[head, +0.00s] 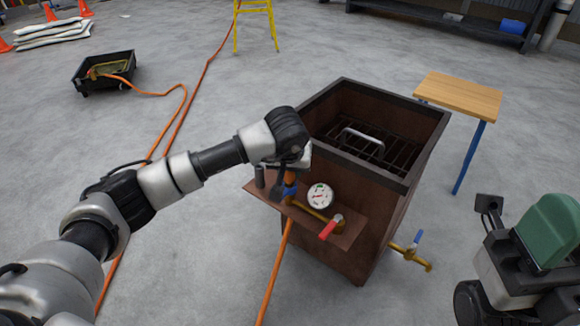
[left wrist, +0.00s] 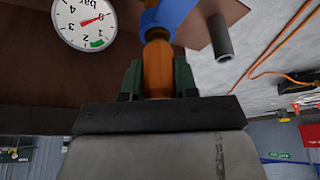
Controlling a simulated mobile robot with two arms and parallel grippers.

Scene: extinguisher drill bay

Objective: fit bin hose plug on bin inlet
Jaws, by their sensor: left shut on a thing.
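My left gripper (head: 291,168) is over the left part of the bin's shelf. In the left wrist view, its green fingers (left wrist: 158,82) are shut on the orange hose plug (left wrist: 158,66). The plug (head: 291,178) shows just above a blue collar (head: 289,191), also seen in the wrist view (left wrist: 168,14). The collar is at the left end of the brass inlet pipe (head: 309,211). Plug and collar look in line and close; I cannot tell whether the plug is seated. My right gripper (head: 548,228) is at the lower right, partly cut off; its jaw opening is unclear.
The brown bin (head: 385,205) has a grate and handle inside. Its shelf (head: 262,188) carries a gauge (head: 320,196), red valve lever (head: 330,229) and dark cylinder (left wrist: 221,38). An orange hose (head: 274,275) hangs by the shelf.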

